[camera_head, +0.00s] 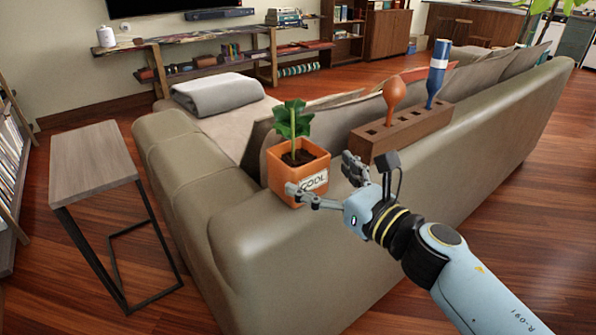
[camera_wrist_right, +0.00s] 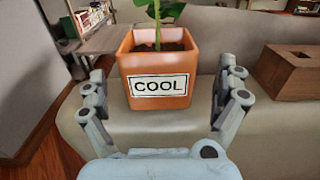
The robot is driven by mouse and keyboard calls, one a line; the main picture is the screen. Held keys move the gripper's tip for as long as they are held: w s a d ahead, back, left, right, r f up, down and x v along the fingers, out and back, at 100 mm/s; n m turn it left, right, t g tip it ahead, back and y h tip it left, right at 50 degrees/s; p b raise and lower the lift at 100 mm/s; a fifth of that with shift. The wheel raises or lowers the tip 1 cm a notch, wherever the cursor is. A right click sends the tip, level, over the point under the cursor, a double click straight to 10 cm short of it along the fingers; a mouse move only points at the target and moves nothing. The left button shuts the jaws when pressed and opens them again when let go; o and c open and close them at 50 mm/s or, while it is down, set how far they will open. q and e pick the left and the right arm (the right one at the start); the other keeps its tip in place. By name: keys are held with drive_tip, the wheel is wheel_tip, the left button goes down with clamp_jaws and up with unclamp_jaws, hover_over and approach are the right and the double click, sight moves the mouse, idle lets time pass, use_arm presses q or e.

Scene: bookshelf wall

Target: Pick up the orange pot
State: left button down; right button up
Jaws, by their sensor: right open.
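The orange pot (camera_head: 290,173) is a square planter with a green plant (camera_head: 293,121) and a white "COOL" label. It stands upright on the back of the beige sofa (camera_head: 180,165). My right gripper (camera_head: 320,180) is open at the pot's near side, with one finger by the label and the other to the right of the pot. In the right wrist view the pot (camera_wrist_right: 158,75) is centred between the spread fingers (camera_wrist_right: 163,93). I see gaps on both sides there, and no clear contact. My left gripper is out of view.
A brown wooden block (camera_head: 401,132) with holes holds an orange bottle-shaped piece (camera_head: 394,98) and a blue one (camera_head: 436,75), right of the pot on the sofa back. A small side table (camera_head: 92,160) stands at left.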

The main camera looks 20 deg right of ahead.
sight(314, 171)
drive_tip(key=x, duration=0.4)
drive_tip(key=shift+w+a, duration=0.1)
drive_tip(key=shift+a, duration=0.1)
drive_tip(key=shift+r, duration=0.1)
drive_tip(key=c, duration=1.4)
